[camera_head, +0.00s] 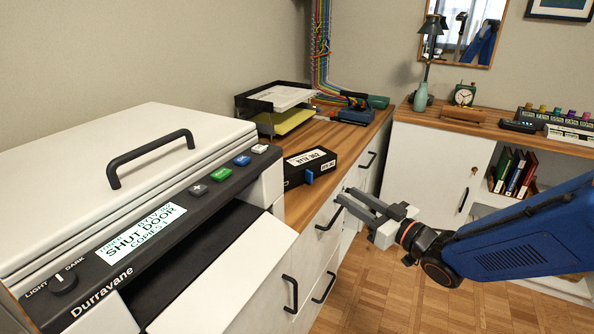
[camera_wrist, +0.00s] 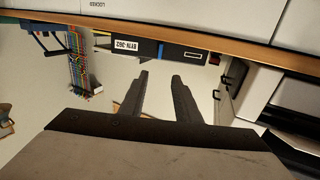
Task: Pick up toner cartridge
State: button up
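The toner cartridge (camera_head: 296,176) is a black box with white labels and a blue tab, lying on the wooden top to the right of the copier. It also shows in the wrist view (camera_wrist: 170,51), beyond the fingertips near the wooden edge. My gripper (camera_head: 344,195) is beside the drawer fronts, to the right of the cartridge and apart from it. In the wrist view my gripper (camera_wrist: 160,75) shows two dark fingers standing apart, with nothing between them.
The copier (camera_head: 110,150) stands left of the cartridge; its display reads "SHUT DOOR". A paper tray (camera_head: 255,105) stands behind the cartridge. Drawer handles (camera_head: 330,219) stick out below the wooden edge. The floor (camera_head: 400,290) in front is clear.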

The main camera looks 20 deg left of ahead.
send_near(312, 175)
jog(key=x, duration=0.3)
jog(key=shift+x, duration=2.95)
grip_shut()
